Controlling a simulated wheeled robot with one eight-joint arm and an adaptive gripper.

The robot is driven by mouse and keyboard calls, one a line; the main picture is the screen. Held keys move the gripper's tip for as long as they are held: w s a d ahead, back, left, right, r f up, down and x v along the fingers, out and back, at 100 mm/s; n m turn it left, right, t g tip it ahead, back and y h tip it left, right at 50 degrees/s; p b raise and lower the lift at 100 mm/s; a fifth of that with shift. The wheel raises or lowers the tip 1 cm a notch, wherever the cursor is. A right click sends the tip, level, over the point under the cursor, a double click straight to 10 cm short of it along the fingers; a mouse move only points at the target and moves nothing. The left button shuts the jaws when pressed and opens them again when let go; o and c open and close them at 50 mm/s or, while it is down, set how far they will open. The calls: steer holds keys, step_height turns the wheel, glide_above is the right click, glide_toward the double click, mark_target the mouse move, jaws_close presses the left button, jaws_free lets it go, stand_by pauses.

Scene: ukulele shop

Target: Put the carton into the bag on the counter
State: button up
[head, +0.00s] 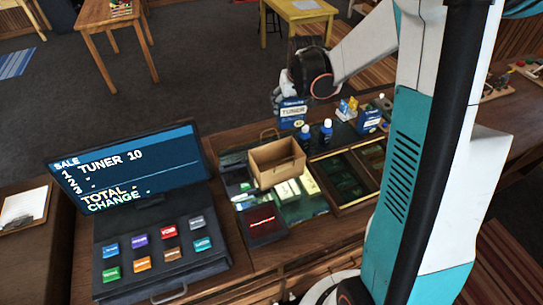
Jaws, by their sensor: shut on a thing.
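The carton (293,115) is a blue and white box marked TUNER. It hangs upright at the tip of my gripper (280,101), which is shut on it. The fingers are small and partly hidden against the dark floor in this view. The brown paper bag (277,166) stands open at the top on the counter (258,262), with a handle raised at its rear rim. The carton shows above and slightly right of the bag, apart from it.
Another blue box (369,119) and small yellow packs (347,107) stand farther right. A till with a screen (125,165) is at left, and a card terminal (262,221) lies in front of the bag.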

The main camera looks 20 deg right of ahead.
steer(key=shift+w, duration=0.2)
steer(key=shift+w+f, duration=0.15)
steer(key=shift+f, duration=0.2)
step_height(320, 180, down, 9)
steer(key=b, duration=0.5)
steer(key=shift+f, duration=0.15)
steer(key=shift+b, duration=0.3)
steer(key=shift+w, duration=0.25)
steer(key=b, duration=0.9)
glide_toward(286, 145)
steer(key=shift+a+f, duration=0.75)
steer(key=shift+f, duration=0.45)
steer(key=shift+s+f+b, duration=0.45)
steer(key=shift+f+b, duration=0.15)
steer(key=shift+f, duration=0.1)
